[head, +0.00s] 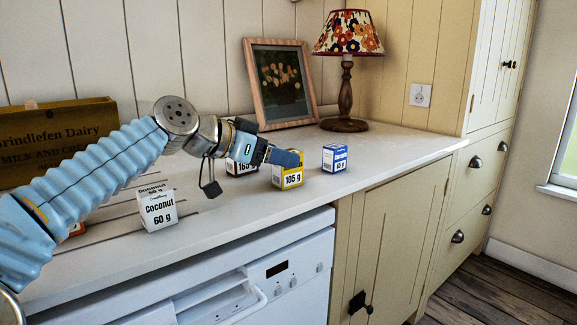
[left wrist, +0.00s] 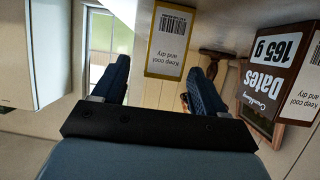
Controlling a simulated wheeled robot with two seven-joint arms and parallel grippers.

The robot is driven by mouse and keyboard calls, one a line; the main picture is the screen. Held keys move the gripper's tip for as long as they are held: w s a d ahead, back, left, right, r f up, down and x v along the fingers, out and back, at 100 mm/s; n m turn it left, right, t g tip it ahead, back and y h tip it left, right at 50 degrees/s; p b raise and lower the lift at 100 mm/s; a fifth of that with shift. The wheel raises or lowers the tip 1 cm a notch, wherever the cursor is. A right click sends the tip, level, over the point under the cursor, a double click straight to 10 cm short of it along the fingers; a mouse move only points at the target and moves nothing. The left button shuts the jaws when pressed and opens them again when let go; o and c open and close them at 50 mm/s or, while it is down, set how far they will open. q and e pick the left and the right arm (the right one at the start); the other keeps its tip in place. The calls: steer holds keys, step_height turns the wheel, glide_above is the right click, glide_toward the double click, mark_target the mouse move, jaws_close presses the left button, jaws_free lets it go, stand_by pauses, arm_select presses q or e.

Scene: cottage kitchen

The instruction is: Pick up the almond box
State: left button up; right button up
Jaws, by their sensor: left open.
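A yellow-and-white box marked 105 g (head: 287,177) stands upright on the counter; its name is covered in the head view, so I cannot tell whether it is the almond box. My left gripper (head: 285,158) is over its top in the head view, open. In the left wrist view, which is upside down, the yellow-edged box (left wrist: 169,42) shows its "Keep cool and dry" side, lined up between the two spread fingers of the gripper (left wrist: 158,68). I cannot tell whether the fingers are around it or short of it. My right gripper is not in view.
A brown Dates box (left wrist: 273,75) stands beside the yellow one, mostly hidden in the head view. A blue box (head: 334,158) is to the right, a white Coconut box (head: 158,210) to the left. A lamp (head: 346,95) and framed picture (head: 281,85) stand behind.

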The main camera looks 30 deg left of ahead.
arm_select(q)
steer(key=x, duration=0.5)
steer(key=shift+w+a, duration=0.1)
steer(key=shift+w, duration=0.15)
steer(key=c, duration=1.1)
steer(key=shift+r, duration=0.1)
